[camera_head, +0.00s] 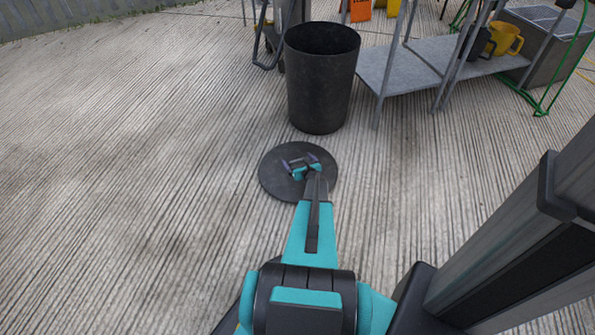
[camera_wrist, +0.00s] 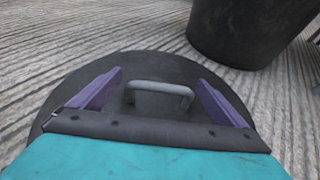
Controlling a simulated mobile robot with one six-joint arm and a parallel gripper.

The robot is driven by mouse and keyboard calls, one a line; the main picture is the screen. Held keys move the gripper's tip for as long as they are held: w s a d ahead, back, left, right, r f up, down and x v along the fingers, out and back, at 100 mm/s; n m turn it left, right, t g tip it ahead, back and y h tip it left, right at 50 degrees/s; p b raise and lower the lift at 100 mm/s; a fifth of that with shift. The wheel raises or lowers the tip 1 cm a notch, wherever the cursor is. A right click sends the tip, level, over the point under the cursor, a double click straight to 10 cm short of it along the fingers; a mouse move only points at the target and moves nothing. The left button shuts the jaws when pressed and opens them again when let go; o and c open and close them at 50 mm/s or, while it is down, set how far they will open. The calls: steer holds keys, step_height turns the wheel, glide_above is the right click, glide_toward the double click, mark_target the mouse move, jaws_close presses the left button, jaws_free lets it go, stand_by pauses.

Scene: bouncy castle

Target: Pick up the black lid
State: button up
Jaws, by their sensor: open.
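The black lid (camera_head: 270,180) is a round dark disc lying flat on the ground in front of the black bin. It also fills the middle of the wrist view (camera_wrist: 150,65), with a grey bar handle (camera_wrist: 160,88) standing up from its top. My gripper (camera_head: 298,160) is over the lid, and its purple fingers (camera_wrist: 160,92) stand apart on either side of the handle. Nothing is held between them. I cannot tell whether the fingers touch the lid. The near part of the lid is hidden by my gripper.
An open, upright black bin (camera_head: 320,85) stands just behind the lid. A grey metal shelf (camera_head: 415,65) with a yellow watering can (camera_head: 505,40) is at the back right. Free grooved ground (camera_head: 130,150) lies to the left.

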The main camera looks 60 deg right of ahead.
mark_target(295, 157)
steer(key=shift+b+x, duration=0.35)
steer(key=shift+x, duration=1.55)
steer(key=shift+c, duration=0.5)
steer(key=c, duration=1.8)
